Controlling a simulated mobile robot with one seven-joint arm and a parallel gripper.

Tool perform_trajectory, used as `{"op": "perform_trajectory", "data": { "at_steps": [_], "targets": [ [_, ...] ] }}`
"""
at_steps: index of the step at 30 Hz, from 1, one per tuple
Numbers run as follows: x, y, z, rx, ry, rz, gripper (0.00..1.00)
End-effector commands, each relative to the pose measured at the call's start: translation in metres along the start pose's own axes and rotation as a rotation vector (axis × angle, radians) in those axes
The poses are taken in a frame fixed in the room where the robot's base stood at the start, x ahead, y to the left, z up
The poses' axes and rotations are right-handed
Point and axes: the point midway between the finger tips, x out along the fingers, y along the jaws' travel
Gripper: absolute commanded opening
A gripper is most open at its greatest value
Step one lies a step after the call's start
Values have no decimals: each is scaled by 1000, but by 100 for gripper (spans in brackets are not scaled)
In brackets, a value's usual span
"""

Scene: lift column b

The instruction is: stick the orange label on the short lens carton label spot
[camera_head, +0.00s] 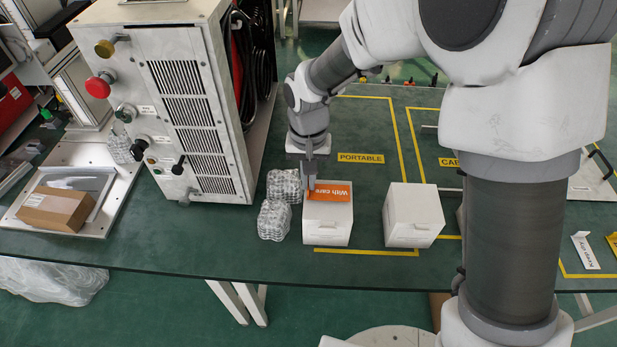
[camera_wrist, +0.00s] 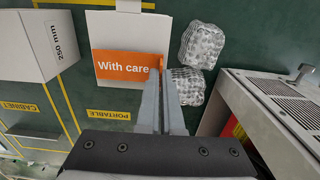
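The orange label (camera_head: 333,192), printed "With care", lies over the upper face of the left white carton (camera_head: 327,225). My gripper (camera_head: 309,184) points down at the label's left end in the head view. In the wrist view, the fingertips (camera_wrist: 163,74) are close together at the end of the orange label (camera_wrist: 125,65), with a small orange tab between them. The label looks flat along the white carton (camera_wrist: 128,32); I cannot tell whether it touches. No label spot shows on this carton; the label may cover it.
A second white carton (camera_head: 413,212), marked "250 mm" in the wrist view (camera_wrist: 30,45), stands to the right. Bubble-wrapped bundles (camera_head: 273,220) lie close at left, beside a large machine cabinet (camera_head: 180,90). Yellow tape marks the green table.

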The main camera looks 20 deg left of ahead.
Motion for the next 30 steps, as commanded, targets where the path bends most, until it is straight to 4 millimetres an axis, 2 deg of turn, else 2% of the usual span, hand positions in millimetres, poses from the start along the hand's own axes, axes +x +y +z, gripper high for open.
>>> {"op": "perform_trajectory", "data": {
  "at_steps": [16,28,30],
  "targets": [
    [9,0,0,0,0,0,0],
    [8,0,0,0,-1,0,0],
    [8,0,0,0,-1,0,14]
  ]
}}
